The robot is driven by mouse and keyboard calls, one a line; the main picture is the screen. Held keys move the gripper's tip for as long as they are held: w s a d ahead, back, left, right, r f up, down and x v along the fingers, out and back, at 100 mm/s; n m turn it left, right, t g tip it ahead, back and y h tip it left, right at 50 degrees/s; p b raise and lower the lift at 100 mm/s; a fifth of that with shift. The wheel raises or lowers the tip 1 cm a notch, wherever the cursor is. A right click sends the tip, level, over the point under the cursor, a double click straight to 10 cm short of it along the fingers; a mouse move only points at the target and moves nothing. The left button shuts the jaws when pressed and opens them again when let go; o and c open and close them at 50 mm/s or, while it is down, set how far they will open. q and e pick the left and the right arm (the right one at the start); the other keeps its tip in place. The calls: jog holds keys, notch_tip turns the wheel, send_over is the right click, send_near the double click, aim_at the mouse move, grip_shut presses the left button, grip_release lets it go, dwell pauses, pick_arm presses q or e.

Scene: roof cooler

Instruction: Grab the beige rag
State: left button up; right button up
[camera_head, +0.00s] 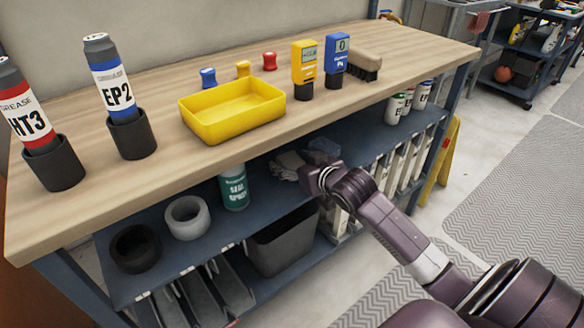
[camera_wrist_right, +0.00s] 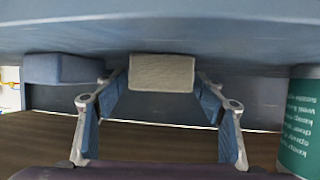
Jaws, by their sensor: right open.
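The beige rag (camera_wrist_right: 163,73) shows in the right wrist view as a folded pale block. It lies on the blue-grey shelf, centred between and just beyond my right gripper's fingertips (camera_wrist_right: 160,95). The fingers are spread wide with nothing between them. My left gripper is not in view.
A blue rag (camera_head: 323,148) lies right of the beige one. A green spray bottle (camera_head: 233,188) stands left of the gripper, with a grey ring (camera_head: 187,217) further left. The wooden worktop (camera_head: 385,85) overhangs the shelf. A dark bin (camera_head: 283,243) is below.

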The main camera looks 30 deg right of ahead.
jog(key=c, duration=1.2)
jog(key=shift+c, duration=0.2)
jog(key=shift+r, duration=0.15)
